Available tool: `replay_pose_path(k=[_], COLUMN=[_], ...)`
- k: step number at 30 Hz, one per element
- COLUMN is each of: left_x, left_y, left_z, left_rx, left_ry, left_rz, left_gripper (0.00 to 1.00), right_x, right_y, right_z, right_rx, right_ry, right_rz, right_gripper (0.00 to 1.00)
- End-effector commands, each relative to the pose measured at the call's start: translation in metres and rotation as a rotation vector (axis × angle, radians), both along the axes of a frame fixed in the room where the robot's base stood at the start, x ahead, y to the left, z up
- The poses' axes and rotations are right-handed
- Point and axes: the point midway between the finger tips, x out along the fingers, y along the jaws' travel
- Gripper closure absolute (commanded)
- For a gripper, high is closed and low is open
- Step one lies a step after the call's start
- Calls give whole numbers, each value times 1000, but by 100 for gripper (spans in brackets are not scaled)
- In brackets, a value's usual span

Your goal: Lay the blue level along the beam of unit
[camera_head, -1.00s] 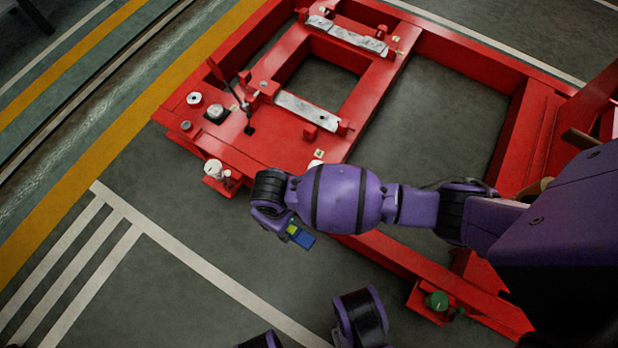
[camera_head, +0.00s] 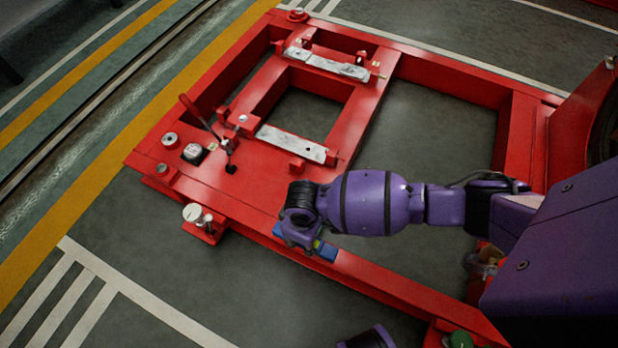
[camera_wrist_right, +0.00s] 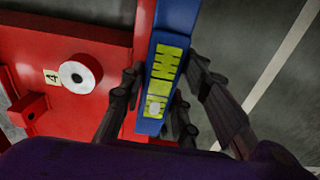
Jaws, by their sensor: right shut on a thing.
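The blue level (camera_head: 326,252) has a yellow-green window and is partly hidden under my right gripper (camera_head: 310,243) in the head view. In the right wrist view the level (camera_wrist_right: 176,22) runs up the picture between the dark fingers of my right gripper (camera_wrist_right: 166,92), which are shut on it. The red beam (camera_head: 385,284) of the unit's frame runs along the near side. The level is over this beam's near edge, roughly in line with it; I cannot tell whether they touch. My left gripper is not in view.
A white round knob (camera_head: 193,212) on a red bracket sticks out at the frame's near left corner. A lever (camera_head: 200,117) stands on the red deck. A white disc (camera_wrist_right: 76,77) and a "4" tag lie left of the level. Open floor (camera_head: 130,250) is in front.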

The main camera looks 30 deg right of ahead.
Motion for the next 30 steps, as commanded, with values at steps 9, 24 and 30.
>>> replay_pose_path(k=[9, 24, 30], left_x=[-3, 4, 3], left_y=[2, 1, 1], left_z=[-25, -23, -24], left_rx=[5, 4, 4], left_ry=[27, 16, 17], left_rz=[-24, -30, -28], left_gripper=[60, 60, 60], right_x=[7, 7, 7], right_y=[-13, -13, -13], right_z=[-44, -51, -51], right_rx=[0, 0, -1], right_ry=[0, -3, -2], right_rz=[1, -1, 0], right_gripper=[100, 68, 52])
